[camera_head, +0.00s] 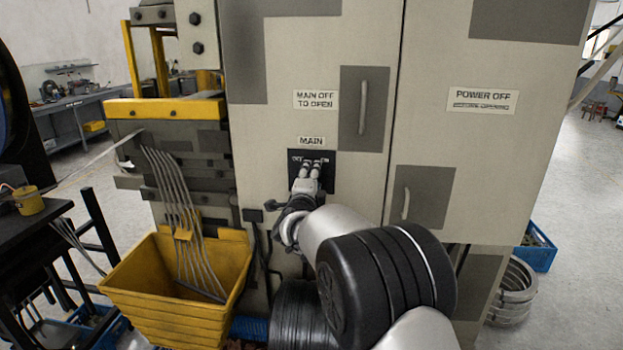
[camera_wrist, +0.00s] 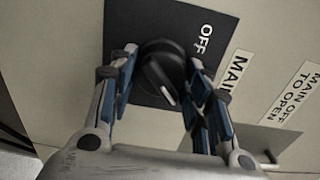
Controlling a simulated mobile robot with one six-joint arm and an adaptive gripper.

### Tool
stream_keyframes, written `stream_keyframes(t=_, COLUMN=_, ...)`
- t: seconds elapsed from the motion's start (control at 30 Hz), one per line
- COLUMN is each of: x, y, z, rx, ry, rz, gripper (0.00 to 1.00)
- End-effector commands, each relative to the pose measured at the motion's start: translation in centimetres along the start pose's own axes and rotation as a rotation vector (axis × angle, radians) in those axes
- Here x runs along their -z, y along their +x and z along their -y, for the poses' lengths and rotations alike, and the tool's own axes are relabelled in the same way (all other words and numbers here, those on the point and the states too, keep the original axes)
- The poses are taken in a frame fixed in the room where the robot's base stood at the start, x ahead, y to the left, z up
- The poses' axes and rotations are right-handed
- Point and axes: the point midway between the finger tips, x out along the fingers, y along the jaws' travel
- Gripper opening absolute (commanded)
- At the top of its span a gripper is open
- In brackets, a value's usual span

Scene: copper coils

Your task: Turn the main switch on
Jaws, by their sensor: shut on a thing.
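The main switch is a round black knob (camera_wrist: 160,72) with a white pointer mark, on a dark plate (camera_wrist: 140,22) on the cabinet front. In the wrist view the word OFF stands at the knob's upper right, and the white mark points down and slightly right, away from OFF. My gripper (camera_wrist: 162,78) is shut on the knob, one finger on each side. In the head view my gripper (camera_head: 312,167) is at the dark plate (camera_head: 328,183) under the MAIN label and hides the knob. The ON side is partly covered by a finger in the wrist view.
The cabinet doors (camera_head: 285,200) carry recessed handles and the signs MAIN OFF TO OPEN (camera_head: 315,99) and POWER OFF (camera_head: 482,100). A yellow bin (camera_head: 175,290) stands left of my arm. A blue crate (camera_head: 537,250) and metal coils (camera_head: 515,290) lie at the right.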

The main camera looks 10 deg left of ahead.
Motion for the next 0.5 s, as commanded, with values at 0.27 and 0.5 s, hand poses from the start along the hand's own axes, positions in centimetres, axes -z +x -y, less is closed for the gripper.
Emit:
stream_keyframes(t=0.27, x=0.02, y=0.01, z=0.07, rx=0.001, ry=0.003, rz=-0.001, gripper=0.20)
stream_keyframes(t=0.5, x=0.01, y=0.01, z=0.05, rx=0.001, ry=0.001, rz=-0.001, gripper=0.60)
